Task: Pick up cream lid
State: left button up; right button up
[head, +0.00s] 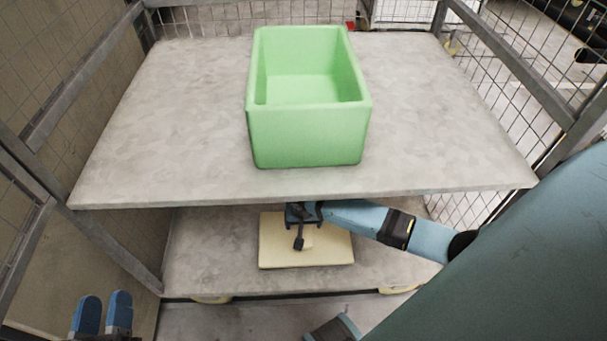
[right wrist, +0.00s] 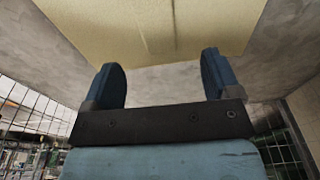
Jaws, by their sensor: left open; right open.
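The cream lid (head: 335,249) lies flat on the lower shelf, a pale rectangular slab. Its back part is hidden under the upper shelf's edge, and my right gripper covers some of it. In the right wrist view the cream lid (right wrist: 150,35) fills the top, beyond the fingertips. My right gripper (right wrist: 160,72) is open and empty there, with its two blue fingers apart; I cannot tell whether they touch the lid. My left gripper (head: 104,298) is open and empty at the bottom left of the head view, away from the lid.
A green open box (head: 308,138) stands empty on the upper shelf (head: 180,110), which overhangs the lower shelf (head: 205,250). Metal frame posts and wire mesh (head: 510,90) enclose the sides and back. The lower shelf is bare around the lid.

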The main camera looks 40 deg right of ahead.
aim_at(305, 234)
notch_tip(305, 234, down, 3)
jog(key=shift+w+d+r+b, duration=0.1)
jog(key=shift+w+b, duration=0.05)
jog(key=shift+b, duration=0.25)
notch_tip(305, 234, down, 2)
jog(key=shift+d+f+b, duration=0.15)
jog(key=shift+b, duration=0.7)
jog(key=shift+w+d+f+b, duration=0.15)
jog(key=shift+f+b, duration=0.6)
jog(key=shift+f, duration=0.6)
pick_arm(q)
jog(key=shift+d+f+h, duration=0.6)
jog(key=shift+d+h, duration=0.05)
jog(key=shift+h, duration=0.05)
pick_arm(e)
jog(key=c, duration=1)
